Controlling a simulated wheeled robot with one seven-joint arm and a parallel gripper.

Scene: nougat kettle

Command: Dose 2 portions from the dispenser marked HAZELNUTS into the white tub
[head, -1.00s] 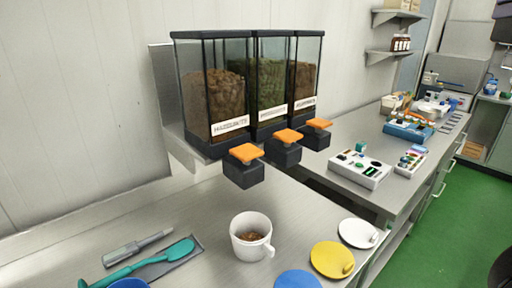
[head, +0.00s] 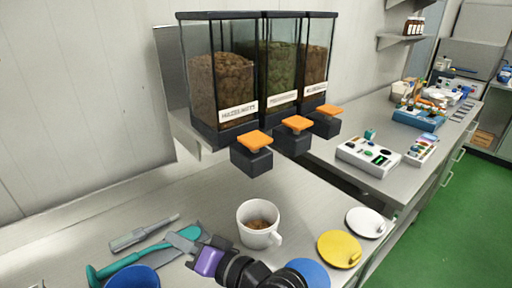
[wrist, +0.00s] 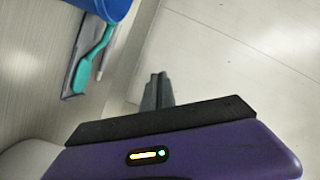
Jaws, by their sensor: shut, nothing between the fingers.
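The dispenser marked HAZELNUTS (head: 222,92) is the leftmost of three clear hoppers on the wall in the head view, filled with brown pieces. Its orange lever (head: 252,138) sits on a black outlet block (head: 251,160). The white tub (head: 252,234) stands on the bench below and in front of it, open, with some brown pieces inside. My gripper (head: 182,240) is low at the bottom of the head view, left of the tub and apart from it. Its grey fingers also show in the wrist view (wrist: 157,88), closed together and empty.
A teal spoon (head: 118,263) and a grey tool (head: 143,233) lie left of my gripper, beside a blue tub (head: 138,277). Blue (head: 312,272), yellow (head: 338,250) and white lids (head: 365,222) lie right of the white tub. A button box (head: 368,157) stands further right.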

